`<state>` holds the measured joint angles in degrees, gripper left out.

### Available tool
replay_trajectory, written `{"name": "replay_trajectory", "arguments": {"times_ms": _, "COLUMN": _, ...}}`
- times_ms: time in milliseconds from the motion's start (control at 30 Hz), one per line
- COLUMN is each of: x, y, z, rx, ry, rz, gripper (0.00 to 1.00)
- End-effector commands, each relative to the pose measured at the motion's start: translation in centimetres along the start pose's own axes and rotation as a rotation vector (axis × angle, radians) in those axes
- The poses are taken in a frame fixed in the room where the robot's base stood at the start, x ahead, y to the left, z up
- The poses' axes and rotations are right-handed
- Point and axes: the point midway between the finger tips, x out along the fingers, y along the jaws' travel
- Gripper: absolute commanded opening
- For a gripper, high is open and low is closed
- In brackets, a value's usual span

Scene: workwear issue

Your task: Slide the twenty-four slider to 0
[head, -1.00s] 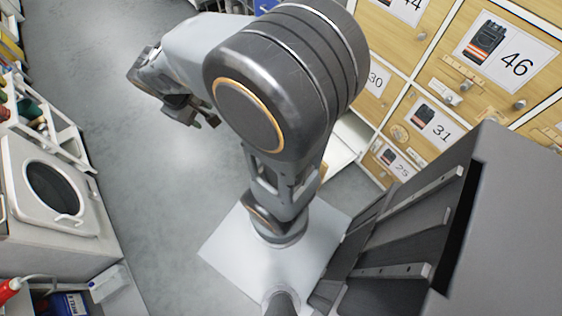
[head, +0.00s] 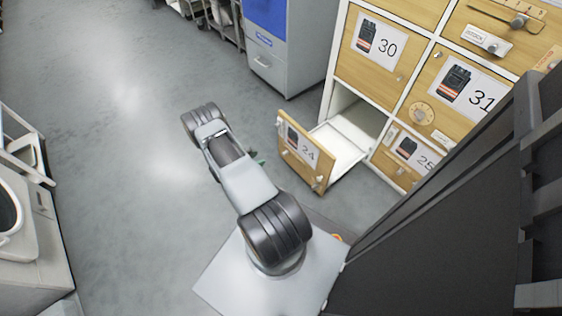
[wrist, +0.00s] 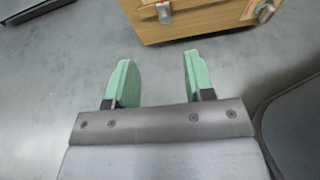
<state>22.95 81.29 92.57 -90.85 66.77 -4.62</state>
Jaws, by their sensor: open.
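The wooden drawer front labelled 24 (head: 293,150) stands pulled out from the cabinet's bottom row in the head view. Small metal fittings show near its edges. In the wrist view, the edge of a wooden panel (wrist: 205,22) crosses the top, with a metal fitting (wrist: 163,12) on a pale strip and a metal knob (wrist: 264,11) to its right. I cannot tell for sure which is the slider, and no scale marks are readable. My gripper (wrist: 160,80) is open and empty, its green fingertips apart from the panel and below it in the picture. In the head view my arm mostly hides it.
The white open drawer (head: 338,143) joins the front to the cabinet. Wooden fronts 30 (head: 362,62), 31 (head: 433,80) and 25 (head: 395,160) are shut around it. A grey-blue cabinet (head: 288,60) stands behind.

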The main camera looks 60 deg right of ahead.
Motion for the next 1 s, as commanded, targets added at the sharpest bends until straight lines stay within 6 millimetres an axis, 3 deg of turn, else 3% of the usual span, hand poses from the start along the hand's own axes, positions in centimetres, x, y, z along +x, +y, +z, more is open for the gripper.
{"name": "replay_trajectory", "arguments": {"times_ms": 33, "x": 0.8, "y": -0.3, "z": -1.3, "rx": -0.016, "ry": -0.004, "rz": 0.005, "gripper": 0.49}}
{"name": "replay_trajectory", "arguments": {"times_ms": 200, "x": 2.7, "y": -0.8, "z": -2.5, "rx": -0.041, "ry": -0.009, "rz": 0.014, "gripper": 0.49}}
{"name": "replay_trajectory", "arguments": {"times_ms": 700, "x": 11.8, "y": -0.7, "z": -2.5, "rx": -0.041, "ry": -0.009, "rz": 0.014, "gripper": 0.49}}
{"name": "replay_trajectory", "arguments": {"times_ms": 1000, "x": 14.8, "y": -0.6, "z": -2.3, "rx": -0.043, "ry": -0.008, "rz": 0.016, "gripper": 0.49}}
